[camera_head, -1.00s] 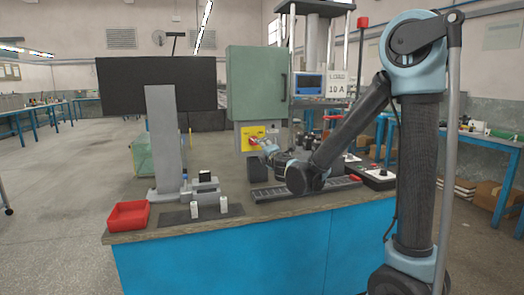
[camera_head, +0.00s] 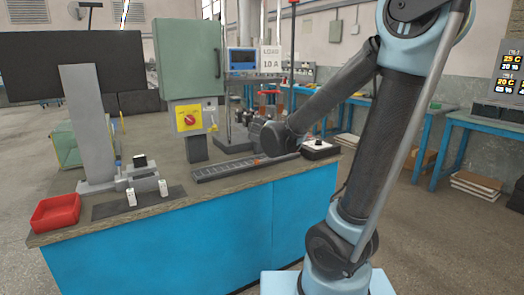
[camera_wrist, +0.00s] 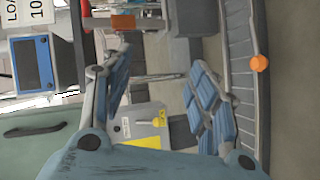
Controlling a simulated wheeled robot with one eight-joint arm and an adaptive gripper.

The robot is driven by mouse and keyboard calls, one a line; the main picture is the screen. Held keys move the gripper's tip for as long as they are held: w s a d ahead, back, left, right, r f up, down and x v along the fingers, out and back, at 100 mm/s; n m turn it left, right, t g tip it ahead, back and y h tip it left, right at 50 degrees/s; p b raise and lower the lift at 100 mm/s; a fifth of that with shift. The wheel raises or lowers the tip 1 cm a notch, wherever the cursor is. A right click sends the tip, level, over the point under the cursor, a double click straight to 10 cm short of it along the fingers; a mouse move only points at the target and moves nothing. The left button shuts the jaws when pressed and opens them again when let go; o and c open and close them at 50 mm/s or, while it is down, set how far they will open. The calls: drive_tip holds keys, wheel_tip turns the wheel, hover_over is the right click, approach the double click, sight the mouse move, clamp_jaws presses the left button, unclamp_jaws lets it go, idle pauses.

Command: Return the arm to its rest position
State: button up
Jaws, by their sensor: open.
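My arm reaches from the right of the head view over the bench, its wrist (camera_head: 275,138) above the slotted rail. My gripper (camera_wrist: 158,62) shows in the wrist view with its two blue-padded fingers spread and nothing between them. In the head view the gripper is hidden behind my wrist and forearm. The yellow switch panel (camera_head: 188,116) with a red knob stands left of my wrist, apart from it.
A red tray (camera_head: 55,212) and two small white cells on a dark mat (camera_head: 100,210) lie at the bench's left. The slotted rail (camera_head: 225,170) carries an orange piece (camera_wrist: 260,63). A green cabinet (camera_head: 187,58) stands behind. Open floor lies left of the bench.

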drive_tip(key=s+d+f+m+g+h, duration=0.1)
drive_tip(key=s+d+f+m+h, duration=0.15)
drive_tip(key=d, duration=0.35)
drive_tip(key=s+d+f+m+g+h, duration=0.1)
drive_tip(key=s+d+m+g, duration=0.15)
drive_tip(key=d, duration=0.35)
drive_tip(key=s+d+f+m+g, duration=0.3)
drive_tip(key=s+d+f+m, duration=0.1)
drive_tip(key=s, duration=0.5)
drive_tip(key=s+d+f+m+g, duration=0.3)
drive_tip(key=s+d+f, duration=0.4)
drive_tip(key=s, duration=0.2)
drive_tip(key=shift+s+m, duration=0.4)
drive_tip(key=s+f+m+g, duration=0.1)
drive_tip(key=s, duration=0.2)
drive_tip(key=s+a+f+m+g+y, duration=0.1)
drive_tip(key=s+f, duration=0.1)
drive_tip(key=s, duration=0.1)
drive_tip(key=s+f+g+y, duration=0.1)
drive_tip(key=s, duration=0.3)
drive_tip(key=shift+a+f+m+y, duration=0.25)
drive_tip(key=shift+a+m, duration=0.15)
drive_tip(key=shift+c, duration=0.5)
drive_tip(key=shift+s+a+g, duration=0.1)
drive_tip(key=shift+s+g, duration=0.1)
drive_tip(key=shift+g, duration=0.05)
drive_tip(key=c, duration=0.4)
drive_tip(key=shift+a+f, duration=0.1)
drive_tip(key=shift+a, duration=0.05)
